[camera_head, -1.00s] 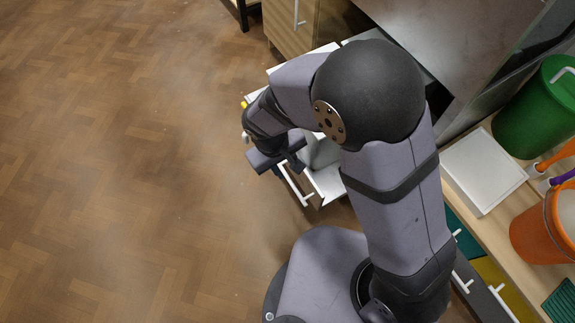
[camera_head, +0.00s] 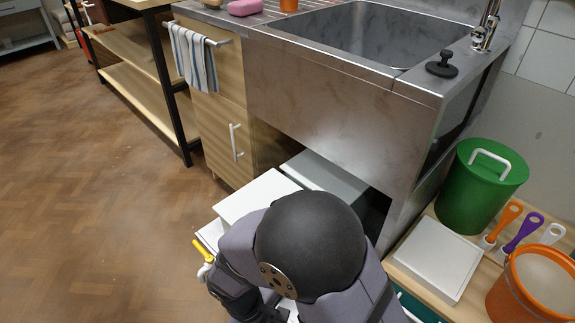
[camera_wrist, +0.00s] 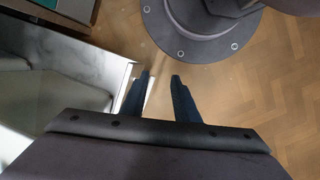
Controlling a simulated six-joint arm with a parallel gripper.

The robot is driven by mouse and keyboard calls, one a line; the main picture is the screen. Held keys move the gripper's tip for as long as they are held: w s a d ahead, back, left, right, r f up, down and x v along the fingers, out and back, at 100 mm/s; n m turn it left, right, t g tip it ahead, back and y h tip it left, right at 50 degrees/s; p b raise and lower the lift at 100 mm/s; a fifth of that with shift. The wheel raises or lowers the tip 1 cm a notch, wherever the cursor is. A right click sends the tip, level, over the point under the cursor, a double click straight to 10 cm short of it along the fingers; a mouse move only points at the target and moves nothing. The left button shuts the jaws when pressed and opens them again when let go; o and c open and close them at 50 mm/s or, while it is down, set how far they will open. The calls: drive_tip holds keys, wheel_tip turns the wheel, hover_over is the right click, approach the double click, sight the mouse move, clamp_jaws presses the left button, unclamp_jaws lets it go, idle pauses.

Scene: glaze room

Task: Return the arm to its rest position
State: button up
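My gripper (camera_wrist: 161,76) shows in the wrist view with its two dark fingers apart and nothing between them. It points toward my own round base, above the wood floor. A white and grey drawer edge lies close on its left in that view. In the head view my arm is folded at the bottom middle, in front of the sink cabinet, and its dark elbow hides part of an open white drawer (camera_head: 258,193). The fingers are hidden in the head view.
A steel sink (camera_head: 385,35) stands behind the drawers. At right are a green bin (camera_head: 480,190), a white flat box (camera_head: 438,255), an orange bucket (camera_head: 515,300) and several brushes. A striped towel (camera_head: 195,60) hangs on the cabinet. The floor (camera_head: 90,200) at left is clear.

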drive_tip(key=w+d+r+m+y+p, duration=0.35)
drive_tip(key=d+r+m+p, duration=0.6)
drive_tip(key=d+r, duration=0.9)
wheel_tip(320, 180, up, 36)
drive_tip(key=m+p, duration=0.2)
drive_tip(key=p, duration=3.3)
drive_tip(key=shift+t, duration=0.4)
drive_tip(key=shift+w+d, duration=0.1)
wheel_tip(320, 180, down, 70)
drive_tip(key=b, duration=6.9)
drive_tip(key=shift+b, duration=0.4)
drive_tip(key=shift+r, duration=0.15)
